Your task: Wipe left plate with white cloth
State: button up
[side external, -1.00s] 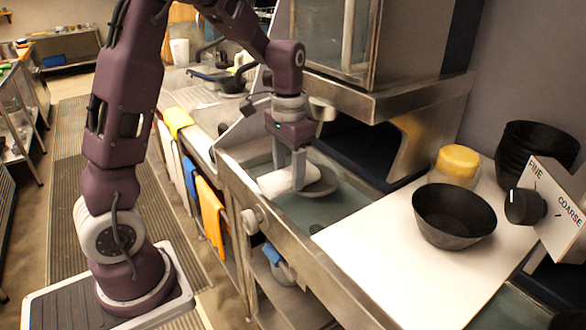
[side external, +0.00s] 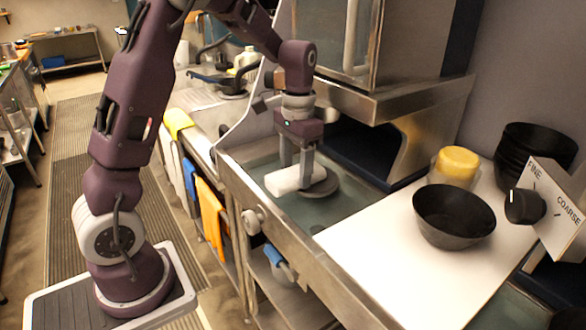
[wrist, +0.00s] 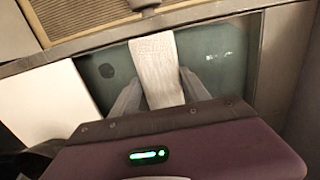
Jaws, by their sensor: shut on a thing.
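The white cloth (side external: 283,183) is a pale roll low over the sunken greenish basin surface. In the wrist view the cloth (wrist: 156,62) reaches out from between my fingers toward the basin's edge. My gripper (side external: 295,172) points down and is shut on the cloth.
A metal rim (side external: 262,198) surrounds the basin. A white board (side external: 375,250) lies to the right with a black bowl (side external: 453,217) and a yellow-lidded container (side external: 456,165). Stacked black bowls (side external: 535,150) and a dial sign stand farther right. A metal hood (side external: 400,103) overhangs behind.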

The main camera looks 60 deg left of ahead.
jog(key=shift+w+t, duration=0.3)
jog(key=shift+w, duration=0.5)
jog(key=shift+s+d, duration=0.1)
jog(key=shift+s, duration=1.45)
jog(key=shift+f, duration=0.1)
jog(key=shift+r, duration=1.55)
jog(key=s+r, duration=0.2)
jog(key=s, duration=0.7)
